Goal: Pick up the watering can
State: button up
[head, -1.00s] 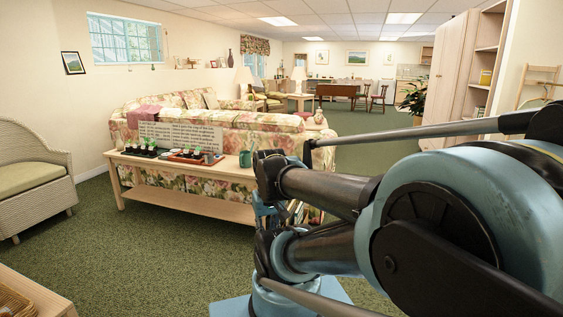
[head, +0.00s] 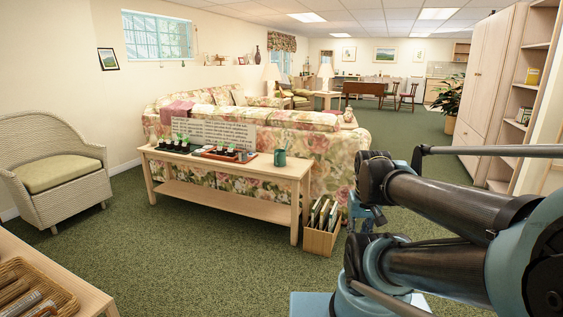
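I cannot make out a watering can for certain in the head view. A small green container (head: 280,157) stands upright on the right end of the wooden console table (head: 263,178), but it is too small to tell whether it is a can or a mug. My arm's dark and blue links fill the right side of the view and may hide things behind them. My gripper does not show, so its state is hidden.
Seedling pots (head: 180,146) and a dark tray (head: 224,155) share the console table, behind which stands a floral sofa (head: 330,160). A wooden crate (head: 320,240) of thin upright items stands at its right. A wicker chair (head: 70,190) is left. Green carpet (head: 190,250) lies open in front.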

aim_at(280, 160)
jog(key=z, duration=0.05)
jog(key=i, duration=1)
jog(key=u, duration=0.05)
